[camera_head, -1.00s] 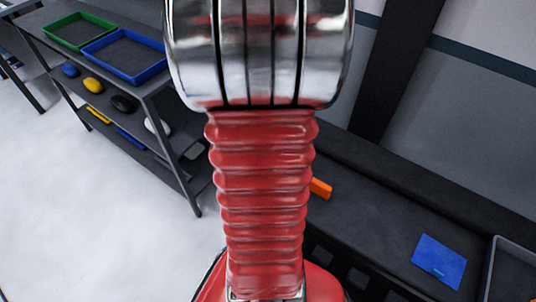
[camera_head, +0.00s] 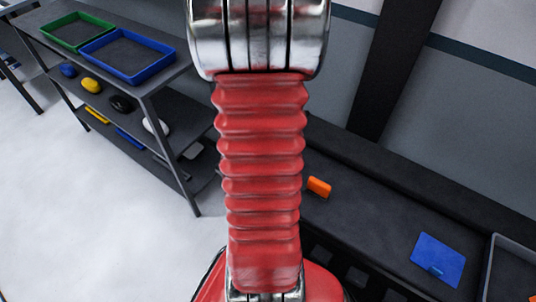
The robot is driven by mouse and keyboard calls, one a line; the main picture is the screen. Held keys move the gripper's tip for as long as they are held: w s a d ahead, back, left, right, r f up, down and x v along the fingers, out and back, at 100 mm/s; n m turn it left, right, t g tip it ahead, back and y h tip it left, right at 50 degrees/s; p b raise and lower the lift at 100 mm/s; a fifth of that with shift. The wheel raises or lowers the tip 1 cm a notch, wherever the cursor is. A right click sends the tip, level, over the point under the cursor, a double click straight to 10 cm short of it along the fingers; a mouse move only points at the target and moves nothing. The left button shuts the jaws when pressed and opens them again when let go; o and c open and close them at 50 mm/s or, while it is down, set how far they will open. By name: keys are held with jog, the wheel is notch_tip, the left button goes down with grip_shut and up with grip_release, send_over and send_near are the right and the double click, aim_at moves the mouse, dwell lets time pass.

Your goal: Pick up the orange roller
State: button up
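A small orange block-like object (camera_head: 318,187) lies on the dark bench to the right of my red arm. It is small in view, so I cannot tell whether it is the roller. A sliver of another orange thing (camera_head: 533,298) shows at the bottom right corner, by the grey bin, mostly cut off. My arm, with a red ribbed sleeve and a shiny metal joint, fills the middle of the picture. My gripper is out of view.
A blue plate with a small blue handle (camera_head: 438,259) lies on the bench (camera_head: 375,228), left of a grey bin (camera_head: 497,262). A shelf at left carries a green tray (camera_head: 51,42), a blue tray (camera_head: 88,48) and several small coloured objects below. White floor at left is clear.

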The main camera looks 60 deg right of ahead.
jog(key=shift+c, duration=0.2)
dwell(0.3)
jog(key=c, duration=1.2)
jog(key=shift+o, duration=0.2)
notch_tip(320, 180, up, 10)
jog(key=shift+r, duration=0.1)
